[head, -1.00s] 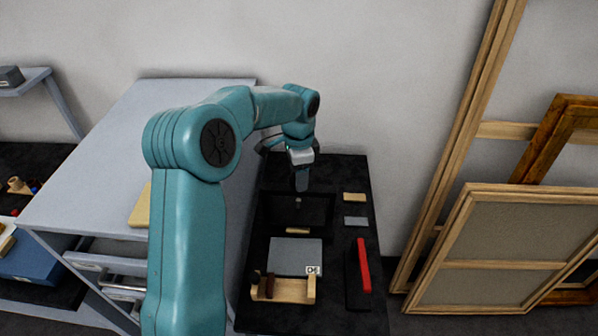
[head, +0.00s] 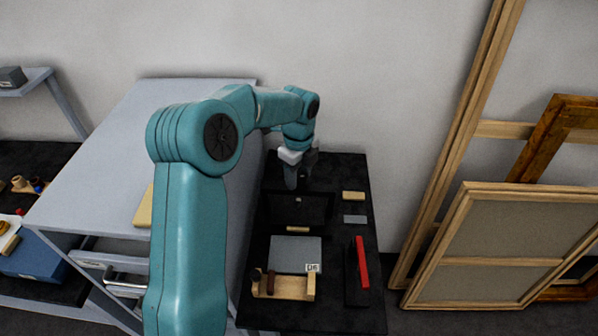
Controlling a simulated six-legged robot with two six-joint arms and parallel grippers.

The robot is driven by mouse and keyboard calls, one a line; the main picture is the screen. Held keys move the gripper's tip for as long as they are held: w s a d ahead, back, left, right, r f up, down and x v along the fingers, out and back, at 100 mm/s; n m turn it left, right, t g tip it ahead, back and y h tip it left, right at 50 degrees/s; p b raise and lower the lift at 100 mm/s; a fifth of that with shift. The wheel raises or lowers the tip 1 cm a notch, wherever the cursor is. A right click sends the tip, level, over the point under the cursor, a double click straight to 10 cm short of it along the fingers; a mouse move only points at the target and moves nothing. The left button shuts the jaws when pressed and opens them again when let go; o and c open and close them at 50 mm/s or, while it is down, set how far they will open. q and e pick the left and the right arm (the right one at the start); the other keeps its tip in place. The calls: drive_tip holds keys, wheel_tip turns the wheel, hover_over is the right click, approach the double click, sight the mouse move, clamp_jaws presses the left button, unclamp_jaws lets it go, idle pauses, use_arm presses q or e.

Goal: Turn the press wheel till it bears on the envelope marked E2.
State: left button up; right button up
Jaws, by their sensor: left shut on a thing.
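My left gripper (head: 292,180) points down at the back of the dark bench, above a black press-like frame (head: 318,208). Its jaws are shut on the press wheel, which the fingers and wrist mostly hide. A small pale knob shows in the frame just below the fingers. No envelope can be made out inside the press. A grey flat piece (head: 296,252) with a small white label (head: 313,267) lies in front of it; the label is too small to read surely. My right gripper is not in view.
On the black bench top (head: 335,248) are a wooden holder (head: 290,288), a red bar (head: 362,262) on a black block, and small beige and grey blocks at right. A grey cabinet (head: 110,150) stands left; wooden frames (head: 500,250) lean at right.

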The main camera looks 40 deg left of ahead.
sight(298, 176)
use_arm(q)
drive_tip(key=m+p, duration=0.1)
drive_tip(key=m, duration=0.6)
drive_tip(key=shift+s, duration=0.1)
drive_tip(key=m+p, duration=0.1)
drive_tip(key=m, duration=0.5)
drive_tip(key=shift+m, duration=0.3)
idle(0.4)
drive_tip(key=o, duration=1)
drive_tip(key=shift+a, duration=0.1)
drive_tip(key=shift+o, duration=0.2)
drive_tip(key=shift+r, duration=0.5)
wheel_tip(298, 176, up, 15)
drive_tip(key=shift+r+b, duration=0.15)
drive_tip(key=shift+b, duration=0.3)
